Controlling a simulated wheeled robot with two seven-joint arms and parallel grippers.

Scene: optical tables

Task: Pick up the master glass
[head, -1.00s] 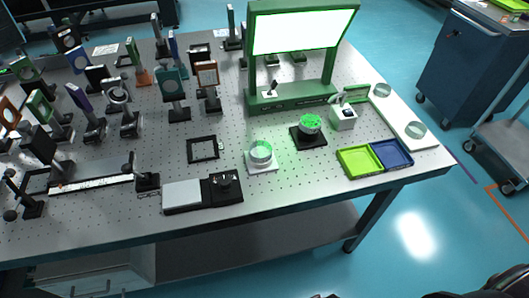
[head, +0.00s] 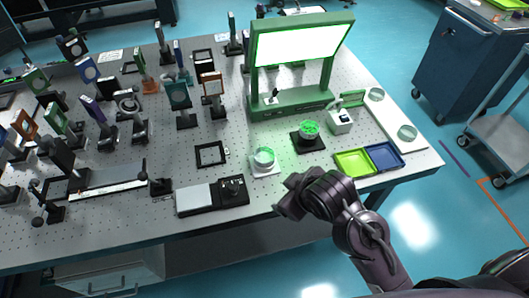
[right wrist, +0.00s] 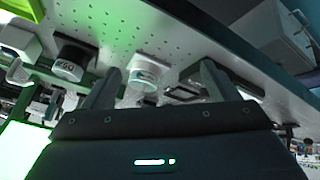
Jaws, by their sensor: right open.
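The frames do not label which piece is the master glass. A clear round glass (head: 264,156) sits on a white square base near the table's front edge. A green-lit round glass (head: 310,128) sits on a black mount behind and right of it. Two clear discs, one at the front (head: 407,132) and one at the back (head: 376,94), lie on a white strip at the right. My right gripper (head: 287,197) is over the front edge, apart from these pieces. In the right wrist view its fingers (right wrist: 160,70) are open, with the white-based piece (right wrist: 148,70) beyond them. My left gripper is out of view.
A lime tray (head: 354,162) and a blue tray (head: 384,156) lie right of my gripper. A black-and-white flat device (head: 212,195) lies to its left. A green lit frame (head: 290,106) stands behind. Many mounted optics crowd the table's left.

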